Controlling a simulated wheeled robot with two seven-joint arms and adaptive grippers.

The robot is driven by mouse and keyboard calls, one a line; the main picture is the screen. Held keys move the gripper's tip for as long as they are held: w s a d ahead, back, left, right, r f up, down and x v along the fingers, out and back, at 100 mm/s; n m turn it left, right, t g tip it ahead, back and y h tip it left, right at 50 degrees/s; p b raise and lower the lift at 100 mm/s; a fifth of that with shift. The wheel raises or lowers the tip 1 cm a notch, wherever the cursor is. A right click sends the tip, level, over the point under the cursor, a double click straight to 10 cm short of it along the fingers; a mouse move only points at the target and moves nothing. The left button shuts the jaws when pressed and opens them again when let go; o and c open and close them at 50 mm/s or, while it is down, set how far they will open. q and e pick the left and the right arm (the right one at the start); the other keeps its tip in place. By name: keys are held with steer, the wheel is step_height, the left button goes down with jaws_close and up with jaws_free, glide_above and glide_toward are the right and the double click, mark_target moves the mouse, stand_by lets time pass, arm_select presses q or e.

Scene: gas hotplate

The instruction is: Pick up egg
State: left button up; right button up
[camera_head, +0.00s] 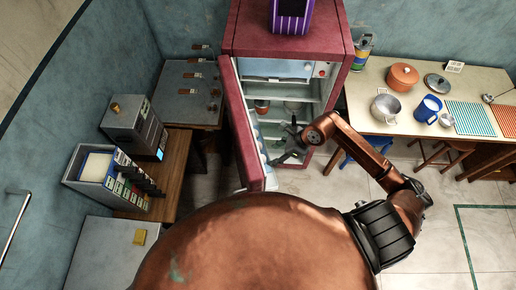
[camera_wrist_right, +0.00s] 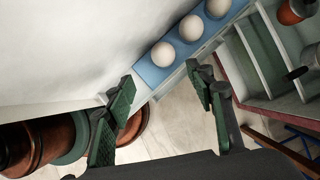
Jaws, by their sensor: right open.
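Several pale eggs sit in a row in a blue egg holder (camera_wrist_right: 153,75) on the inside of the fridge door, in the right wrist view. The nearest egg (camera_wrist_right: 162,54) is just beyond my right gripper (camera_wrist_right: 160,86), whose two dark green fingers are apart with nothing between them. A second egg (camera_wrist_right: 191,28) and a third egg (camera_wrist_right: 218,8) lie farther along. In the head view my right gripper (camera_head: 284,148) reaches into the opening beside the open fridge door (camera_head: 239,125); single eggs cannot be made out there. My left gripper is not in view.
The red fridge (camera_head: 290,42) has shelves inside, with a reddish pot (camera_head: 262,106) on one. A table (camera_head: 360,95) with an orange pot (camera_head: 403,76) stands to the right. A wooden bench (camera_head: 170,165) stands left of the door. Tiled floor is free at the lower right.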

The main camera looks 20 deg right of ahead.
mark_target(263, 157)
steer(key=shift+w+a+f, duration=0.45)
steer(key=shift+w+f, duration=0.05)
steer(key=shift+w, duration=0.3)
steer(key=p+x, duration=0.1)
steer(key=x, duration=0.2)
steer(key=shift+a, duration=0.1)
steer(key=shift+p+x, duration=0.4)
steer(key=shift+x, duration=0.8)
steer(key=shift+w+a+f, duration=0.1)
steer(key=shift+a+f, duration=0.05)
steer(key=shift+f, duration=0.2)
steer(key=c, duration=0.6)
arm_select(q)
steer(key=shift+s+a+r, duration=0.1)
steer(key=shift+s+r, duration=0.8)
arm_select(e)
steer(key=shift+c, duration=1.1)
